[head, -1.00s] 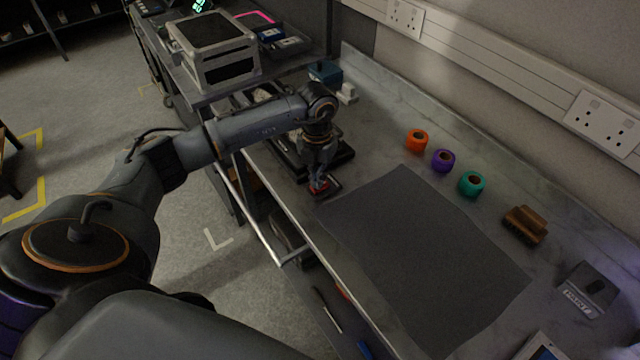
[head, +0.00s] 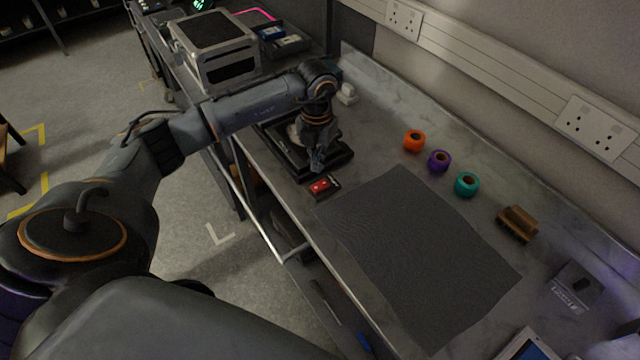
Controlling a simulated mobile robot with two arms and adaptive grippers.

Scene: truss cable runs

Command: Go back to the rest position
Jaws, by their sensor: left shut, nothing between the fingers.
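My left arm comes in from the left over the bench. My left gripper (head: 317,160) is shut and empty, above the front edge of a black tray (head: 338,164). My right gripper is not in view.
A dark grey mat (head: 415,255) covers the middle of the bench (head: 385,135). Orange (head: 414,141), purple (head: 439,161) and teal (head: 467,184) rolls stand behind it. A brown brush-like block (head: 517,223) is at right. A metal-framed case (head: 217,50) stands at the back left.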

